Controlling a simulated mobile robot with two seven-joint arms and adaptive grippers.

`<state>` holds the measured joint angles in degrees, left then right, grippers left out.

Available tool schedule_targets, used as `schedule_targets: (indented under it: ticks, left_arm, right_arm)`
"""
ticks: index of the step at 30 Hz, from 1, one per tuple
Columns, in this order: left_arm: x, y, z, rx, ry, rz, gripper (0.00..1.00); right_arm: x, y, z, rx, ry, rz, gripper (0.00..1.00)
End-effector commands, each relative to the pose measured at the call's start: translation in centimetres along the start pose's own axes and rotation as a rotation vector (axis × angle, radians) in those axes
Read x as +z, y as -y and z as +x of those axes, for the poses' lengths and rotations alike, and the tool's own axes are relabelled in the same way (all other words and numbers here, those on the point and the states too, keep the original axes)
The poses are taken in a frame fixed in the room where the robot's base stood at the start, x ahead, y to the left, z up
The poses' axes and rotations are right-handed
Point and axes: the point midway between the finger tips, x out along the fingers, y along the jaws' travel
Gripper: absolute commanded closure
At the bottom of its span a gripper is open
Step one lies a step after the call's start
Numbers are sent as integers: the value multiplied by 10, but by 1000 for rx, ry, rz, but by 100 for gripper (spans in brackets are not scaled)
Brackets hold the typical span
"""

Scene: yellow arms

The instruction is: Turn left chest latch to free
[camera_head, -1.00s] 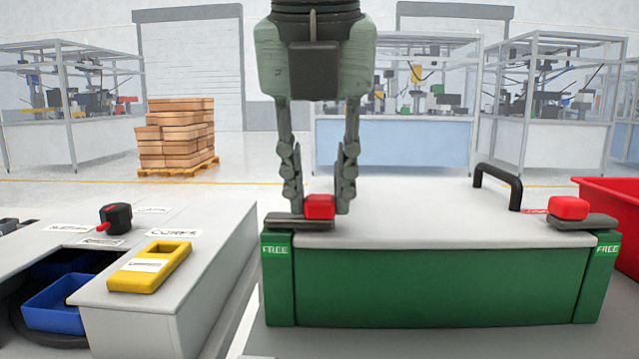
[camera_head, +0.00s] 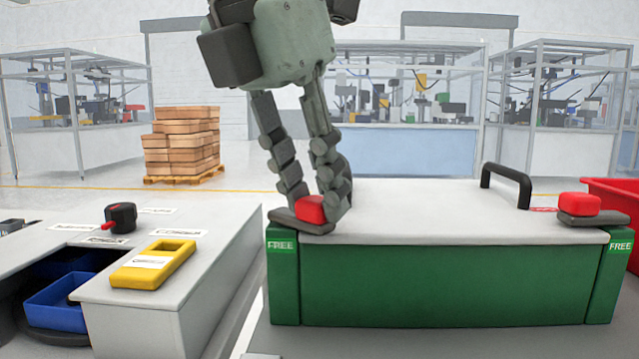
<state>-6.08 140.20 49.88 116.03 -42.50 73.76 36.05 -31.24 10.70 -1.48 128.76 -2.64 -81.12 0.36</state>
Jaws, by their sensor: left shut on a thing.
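The green chest (camera_head: 440,285) with a pale lid (camera_head: 420,205) stands at the right. Its left latch (camera_head: 311,208), a red knob on a grey bar, sits at the lid's front left corner above a green post with a FREE label (camera_head: 281,246). The bar lies at a slant across the corner. My left gripper (camera_head: 312,203) is tilted and shut on the red knob, one finger on each side. The right latch (camera_head: 580,204) sits at the lid's right corner, above another FREE label. My right gripper is not in view.
A black handle (camera_head: 506,183) stands on the lid. A red bin (camera_head: 612,200) is behind right. At left a grey bench (camera_head: 190,285) holds a yellow frame (camera_head: 152,264), a black knob (camera_head: 120,217) and a blue tray (camera_head: 58,303).

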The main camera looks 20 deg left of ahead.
Motion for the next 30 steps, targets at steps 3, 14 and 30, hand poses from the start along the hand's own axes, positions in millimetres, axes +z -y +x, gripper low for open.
schedule_targets:
  ticks: [3,14,30]
  left_arm:
    - [-4,-2,-4,-44,1,101,100]
    - [-16,-7,-10,-177,-2,417,100]
    - [-28,-20,-14,-331,-3,796,100]
  right_arm:
    - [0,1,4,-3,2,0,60]
    - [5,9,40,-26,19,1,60]
    - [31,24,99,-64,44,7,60]
